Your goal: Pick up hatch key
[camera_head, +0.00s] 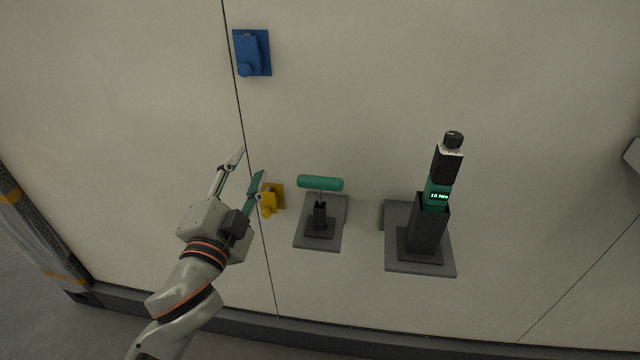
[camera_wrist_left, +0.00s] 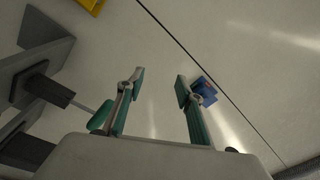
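The hatch key appears to be the tool with a green T-shaped handle (camera_head: 320,183). Its thin shaft stands in a black socket (camera_head: 319,215) on a grey wall bracket (camera_head: 334,235). My left gripper (camera_head: 248,165) is open and empty, to the left of the handle and apart from it. In the left wrist view its fingers (camera_wrist_left: 160,84) are spread with nothing between them. The green handle (camera_wrist_left: 98,117) shows there at the left, partly hidden behind a finger. My right gripper is not in view.
A yellow wall fitting (camera_head: 270,200) sits close right of my left gripper, between it and the key. A blue fitting (camera_head: 250,54) is higher up. A black and green power tool (camera_head: 437,192) stands in a second bracket (camera_head: 430,264) at the right. The upper middle wall is clear.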

